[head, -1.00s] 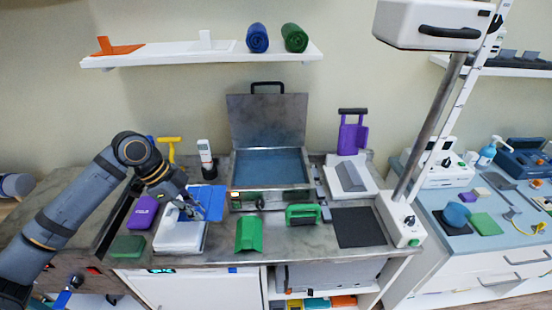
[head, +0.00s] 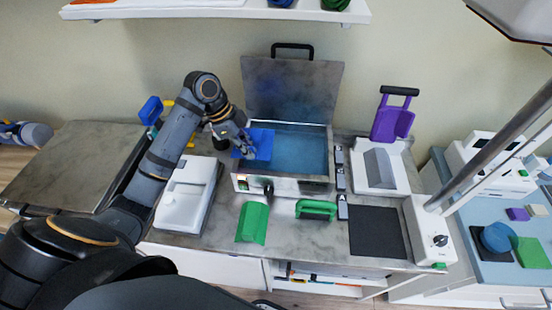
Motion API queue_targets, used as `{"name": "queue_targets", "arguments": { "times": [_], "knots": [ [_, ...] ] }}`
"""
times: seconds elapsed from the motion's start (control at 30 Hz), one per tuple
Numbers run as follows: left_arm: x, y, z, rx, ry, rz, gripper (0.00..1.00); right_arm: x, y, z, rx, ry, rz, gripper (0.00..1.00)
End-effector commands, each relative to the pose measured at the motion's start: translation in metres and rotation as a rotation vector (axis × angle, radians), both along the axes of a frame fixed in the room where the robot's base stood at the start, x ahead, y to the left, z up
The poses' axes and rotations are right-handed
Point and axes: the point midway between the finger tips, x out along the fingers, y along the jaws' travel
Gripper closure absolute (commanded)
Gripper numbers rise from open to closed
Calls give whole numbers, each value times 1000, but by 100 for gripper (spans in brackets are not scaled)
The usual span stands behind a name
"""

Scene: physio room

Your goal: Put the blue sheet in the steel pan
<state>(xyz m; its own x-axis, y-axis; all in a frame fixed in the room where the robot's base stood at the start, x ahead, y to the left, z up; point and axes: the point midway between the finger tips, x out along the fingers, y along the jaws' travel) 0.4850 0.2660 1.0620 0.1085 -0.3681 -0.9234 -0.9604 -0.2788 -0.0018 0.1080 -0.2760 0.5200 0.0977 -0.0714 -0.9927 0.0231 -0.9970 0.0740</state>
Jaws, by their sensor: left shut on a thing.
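The blue sheet (head: 262,142) hangs from my left gripper (head: 245,150), which is shut on it. The sheet is at the left end of the steel pan (head: 285,186), over or just inside its left rim; its exact height is hard to tell. The pan stands on the counter with its lid (head: 292,88) raised at the back and blue water-like filling (head: 302,150) inside. My left arm comes in from the lower left. My right gripper is not in view.
A white device (head: 186,193) stands left of the pan. A green splint-like piece (head: 252,222) and a green-handled tool (head: 316,209) lie in front. A dark mat (head: 377,232) and a purple-topped white stand (head: 379,172) are to the right. The raised lid bounds the back.

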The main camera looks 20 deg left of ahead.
Motion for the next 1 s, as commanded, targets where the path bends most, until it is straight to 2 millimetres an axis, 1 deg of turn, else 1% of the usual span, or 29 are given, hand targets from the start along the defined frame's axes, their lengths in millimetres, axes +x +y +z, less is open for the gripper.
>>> {"name": "queue_targets", "arguments": {
  "times": [0.03, 0.07, 0.13, 0.17, 0.2, 0.3, 0.4, 0.47, 0.53, 0.67, 0.7, 0.8, 0.9, 1.0],
  "knots": [
    [8, -11, -1, -11, 3, -2, 100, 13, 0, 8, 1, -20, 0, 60],
    [13, -16, -3, -12, 3, -3, 100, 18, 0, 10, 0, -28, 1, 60],
    [26, -28, -11, -13, 4, -4, 100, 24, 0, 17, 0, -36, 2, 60],
    [31, -32, -18, -10, 7, -2, 100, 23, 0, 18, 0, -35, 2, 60],
    [36, -36, -29, -9, 8, -2, 100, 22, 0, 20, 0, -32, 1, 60],
    [48, -45, -49, -5, 7, -1, 100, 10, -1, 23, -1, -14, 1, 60],
    [55, -51, -62, -2, 4, -2, 100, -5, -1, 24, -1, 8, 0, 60],
    [58, -52, -66, -2, 2, -1, 100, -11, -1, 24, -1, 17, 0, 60],
    [59, -53, -69, -1, 2, -1, 100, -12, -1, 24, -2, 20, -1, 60],
    [63, -57, -75, -1, 4, -2, 100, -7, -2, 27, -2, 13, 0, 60],
    [62, -57, -79, -1, 7, -2, 100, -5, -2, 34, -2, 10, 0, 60],
    [61, -57, -95, 1, 7, -1, 100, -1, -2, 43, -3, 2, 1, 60],
    [62, -56, -104, 2, 3, -2, 100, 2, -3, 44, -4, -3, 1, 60],
    [62, -56, -106, 3, 2, -3, 100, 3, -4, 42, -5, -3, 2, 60]
  ]
}}
